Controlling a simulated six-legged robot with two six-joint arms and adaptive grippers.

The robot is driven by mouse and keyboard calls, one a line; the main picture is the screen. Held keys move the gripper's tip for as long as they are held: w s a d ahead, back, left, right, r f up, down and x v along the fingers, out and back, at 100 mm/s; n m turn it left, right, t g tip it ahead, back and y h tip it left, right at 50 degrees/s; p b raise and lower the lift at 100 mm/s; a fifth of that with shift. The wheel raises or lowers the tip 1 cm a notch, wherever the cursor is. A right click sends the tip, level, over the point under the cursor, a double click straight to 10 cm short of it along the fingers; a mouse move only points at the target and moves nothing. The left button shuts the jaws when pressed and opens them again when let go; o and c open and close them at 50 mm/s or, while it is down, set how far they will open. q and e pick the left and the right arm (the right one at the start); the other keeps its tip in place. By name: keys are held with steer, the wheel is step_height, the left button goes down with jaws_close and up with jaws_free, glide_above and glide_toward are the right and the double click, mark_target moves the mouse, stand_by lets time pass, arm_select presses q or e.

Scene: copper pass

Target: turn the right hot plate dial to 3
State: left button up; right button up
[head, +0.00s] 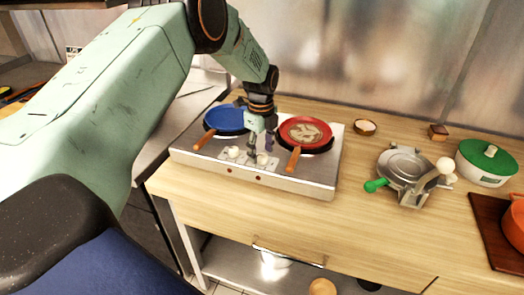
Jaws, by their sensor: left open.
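A silver two-burner hot plate (318,182) stands on the wooden counter. Its right dial (262,160) and left dial (234,152) are pale knobs on the front part of the top. A blue pan (228,118) sits on the left burner and a red pan (290,128) with pale food in it on the right burner. My left gripper (262,146) is open and points down between the pans, just behind and above the right dial. I cannot tell whether it touches the dial. The dial's setting is too small to read. My right gripper is not in view.
The pans' wooden handles (294,158) stick out toward the front on both sides of the dials. To the right stand a waffle-iron-like metal device (402,165) with a green handle, a white pot with a green lid (487,160) and an orange pot (515,222). The counter front is clear.

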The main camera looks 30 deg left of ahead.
arm_select(q)
steer(key=shift+w+f, duration=0.15)
steer(key=shift+f, duration=0.4)
steer(key=shift+w+d+f, duration=0.25)
steer(key=shift+w+f, duration=0.05)
steer(key=shift+f, duration=0.15)
steer(key=shift+s+a+r, duration=0.15)
steer(key=shift+s+r, duration=0.05)
steer(key=shift+s, duration=0.15)
steer(key=shift+c, duration=1.1)
steer(key=shift+w+f, duration=0.15)
steer(key=shift+w, duration=0.1)
steer(key=c, duration=0.6)
jaws_close()
